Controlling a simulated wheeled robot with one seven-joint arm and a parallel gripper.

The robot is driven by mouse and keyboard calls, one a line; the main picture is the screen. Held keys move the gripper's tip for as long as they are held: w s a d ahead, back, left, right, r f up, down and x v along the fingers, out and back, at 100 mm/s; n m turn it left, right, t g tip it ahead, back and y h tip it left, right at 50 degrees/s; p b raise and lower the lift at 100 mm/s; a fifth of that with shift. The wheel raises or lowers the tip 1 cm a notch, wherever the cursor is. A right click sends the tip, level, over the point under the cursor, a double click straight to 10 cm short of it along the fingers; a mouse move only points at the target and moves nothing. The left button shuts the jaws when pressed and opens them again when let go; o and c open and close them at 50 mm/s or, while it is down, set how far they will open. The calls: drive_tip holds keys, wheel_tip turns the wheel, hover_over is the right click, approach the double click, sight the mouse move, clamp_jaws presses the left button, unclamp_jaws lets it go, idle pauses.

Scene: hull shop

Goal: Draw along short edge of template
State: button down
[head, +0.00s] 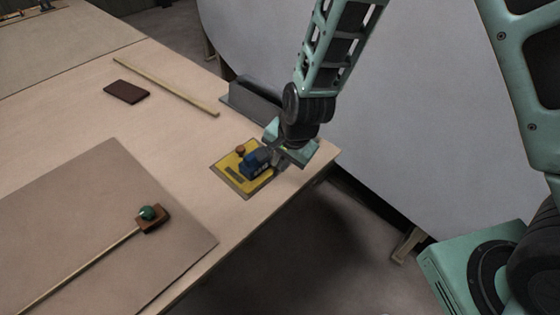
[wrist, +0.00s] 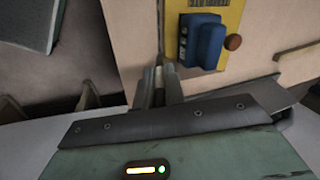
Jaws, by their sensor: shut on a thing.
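The yellow template (head: 233,160) lies flat near the table's right-hand corner. A blue block (head: 255,161) and a small round brown knob (head: 240,149) sit on it. In the wrist view the template (wrist: 233,20), the blue block (wrist: 208,45) and the knob (wrist: 233,42) show at the top right. My gripper (head: 279,165) is low over the table, beside the template's right side. In the wrist view my gripper (wrist: 164,85) is shut on a slim pale tool (wrist: 159,72), mostly hidden between the fingers. I cannot tell whether its tip touches the table or template.
A grey angled metal piece (head: 252,102) stands behind my gripper. A wooden strip (head: 165,84) and dark brown block (head: 126,92) lie farther back. A brown sheet (head: 75,200) carries a rod with a green-knobbed block (head: 152,218). The table edge drops off close to my gripper.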

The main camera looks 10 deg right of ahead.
wheel_tip(320, 180, up, 13)
drive_tip(key=p, duration=1.1)
drive_tip(key=shift+p, duration=0.4)
drive_tip(key=shift+d+f, duration=0.1)
drive_tip(key=shift+d, duration=0.05)
